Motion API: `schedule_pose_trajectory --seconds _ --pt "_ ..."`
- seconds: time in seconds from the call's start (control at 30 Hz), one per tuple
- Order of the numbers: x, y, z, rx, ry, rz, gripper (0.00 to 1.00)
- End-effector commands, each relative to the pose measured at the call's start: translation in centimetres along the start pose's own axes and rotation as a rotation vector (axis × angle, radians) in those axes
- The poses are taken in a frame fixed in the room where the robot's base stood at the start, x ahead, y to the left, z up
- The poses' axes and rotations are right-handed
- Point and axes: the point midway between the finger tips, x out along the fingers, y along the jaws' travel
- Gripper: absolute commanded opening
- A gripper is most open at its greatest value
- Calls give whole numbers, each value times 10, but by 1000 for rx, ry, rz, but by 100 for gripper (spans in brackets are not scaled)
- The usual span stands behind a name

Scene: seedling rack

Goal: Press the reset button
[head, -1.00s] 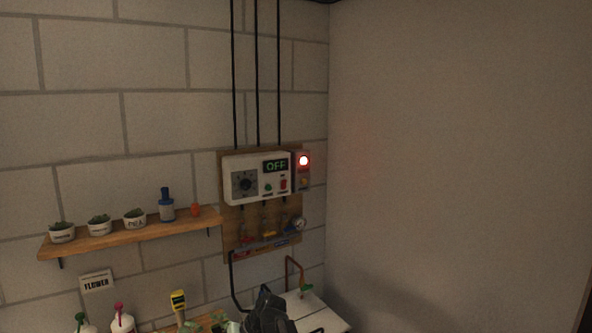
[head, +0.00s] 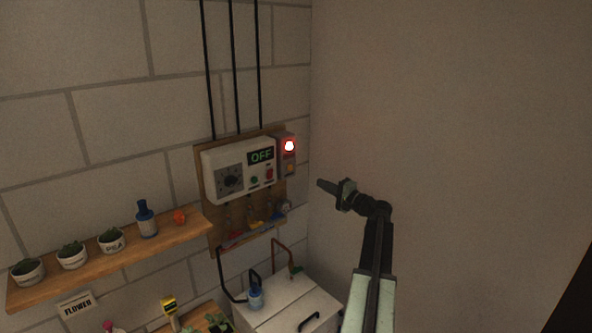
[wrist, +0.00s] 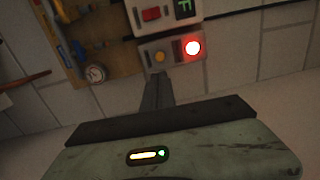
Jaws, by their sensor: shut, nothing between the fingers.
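A small grey box (head: 281,143) is mounted on the wall board at the right of the white control unit (head: 222,160). It bears a glowing red lamp (head: 289,146) and a small amber button (head: 290,170) below it; I cannot read any label on it. In the wrist view the amber button (wrist: 159,57) and the lit red lamp (wrist: 193,47) lie just beyond the fingertips. My gripper (head: 320,184) is shut and empty, to the right of the box in the head view and apart from it. The shut fingers (wrist: 157,85) point toward the box.
The control unit has a dial (head: 230,180), a display reading OFF (head: 261,156), and green (head: 254,181) and red (head: 269,173) buttons. Valves and a gauge (head: 286,206) sit below. A shelf (head: 110,258) with pots is at left; a white lidded chest (head: 290,305) stands below. The right wall is bare.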

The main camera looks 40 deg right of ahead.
Motion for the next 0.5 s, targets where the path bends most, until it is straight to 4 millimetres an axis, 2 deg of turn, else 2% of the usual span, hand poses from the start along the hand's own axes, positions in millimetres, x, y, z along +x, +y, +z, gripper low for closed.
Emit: schedule_pose_trajectory --seconds 0.17,0.27,0.5 --pt "8 0 -2 -1 1 1 0" --pt "23 0 -3 -1 1 1 0" --pt "76 0 -5 -1 2 2 0"
